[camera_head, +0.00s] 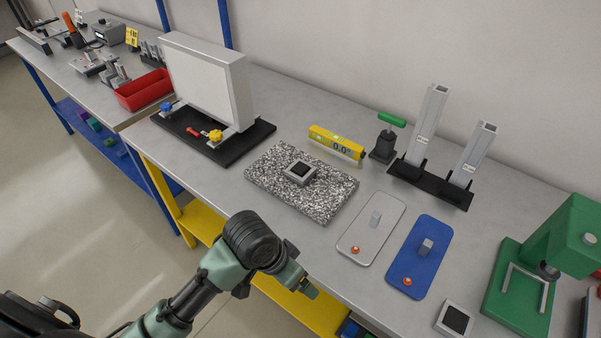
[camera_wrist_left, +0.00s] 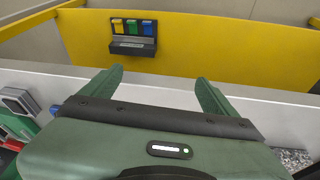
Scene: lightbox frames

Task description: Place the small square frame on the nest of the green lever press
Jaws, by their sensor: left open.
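A small grey square frame with a dark centre (camera_head: 300,172) lies on the speckled granite plate (camera_head: 265,185). Another light square frame with a dark centre (camera_head: 455,318) lies near the table's front edge, left of the green lever press (camera_head: 575,240). The press has a green base with a pale U-shaped outline on it; its nest is not clear to me. My left gripper (camera_head: 306,288) is over the table's front edge, in front of the granite plate and apart from both frames. In the left wrist view its two fingers (camera_wrist_left: 160,84) are apart with nothing between them. My right gripper is not in view.
A grey plate (camera_head: 365,240) and a blue plate (camera_head: 428,265) lie between the granite plate and the press. A yellow level (camera_head: 336,143), a green-handled tool (camera_head: 385,140) and two upright metal posts (camera_head: 427,125) stand behind. A large white panel (camera_head: 205,85) stands at left.

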